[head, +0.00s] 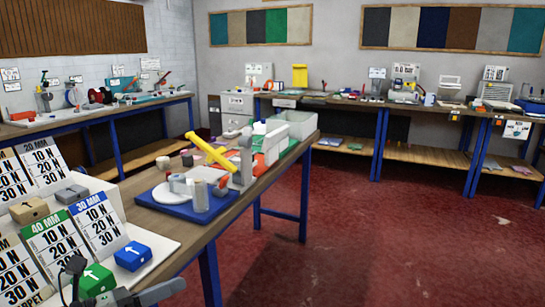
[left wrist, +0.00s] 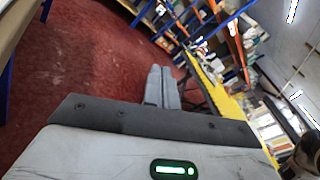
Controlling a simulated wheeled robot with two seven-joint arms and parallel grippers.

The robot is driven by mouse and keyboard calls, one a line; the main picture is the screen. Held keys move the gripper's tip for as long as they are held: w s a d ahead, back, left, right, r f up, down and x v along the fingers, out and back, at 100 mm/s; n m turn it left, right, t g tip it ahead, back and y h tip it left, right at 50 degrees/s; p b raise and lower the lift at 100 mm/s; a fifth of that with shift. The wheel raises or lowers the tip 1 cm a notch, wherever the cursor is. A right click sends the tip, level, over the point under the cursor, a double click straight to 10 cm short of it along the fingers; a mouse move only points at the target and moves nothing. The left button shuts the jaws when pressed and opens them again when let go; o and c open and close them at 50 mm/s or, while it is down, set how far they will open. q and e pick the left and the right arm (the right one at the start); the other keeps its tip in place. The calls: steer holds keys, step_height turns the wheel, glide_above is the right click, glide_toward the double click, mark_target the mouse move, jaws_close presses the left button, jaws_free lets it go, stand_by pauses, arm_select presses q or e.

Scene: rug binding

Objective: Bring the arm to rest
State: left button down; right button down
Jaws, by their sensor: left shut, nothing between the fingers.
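My left gripper (head: 172,288) shows at the bottom edge of the head view, low beside the near end of the workbench. In the left wrist view its two grey fingers (left wrist: 162,78) are together, with nothing between them. The red floor lies beyond the fingers to the left. Most of the left arm is outside the head view. My right gripper is in neither view.
Other benches line the walls. The red floor (head: 350,240) on the right is clear.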

arm_select(q)
steer(key=s+d+f+m+y, duration=0.1)
steer(key=s+f+m+y, duration=0.2)
steer(key=f+m, duration=0.4)
steer(key=s+d+f+m+y, duration=0.2)
steer(key=s+f+m, duration=0.4)
steer(key=m, duration=1)
steer(key=s+d+f+m+g+y, duration=0.1)
steer(key=s+d+f+m+y, duration=0.1)
steer(key=s+f+m+y, duration=0.2)
step_height(320, 180, down, 4)
steer(key=m, duration=0.8)
steer(key=shift+s+y+p, duration=0.3)
steer(key=shift+p, duration=0.05)
steer(key=shift+d+r, duration=0.1)
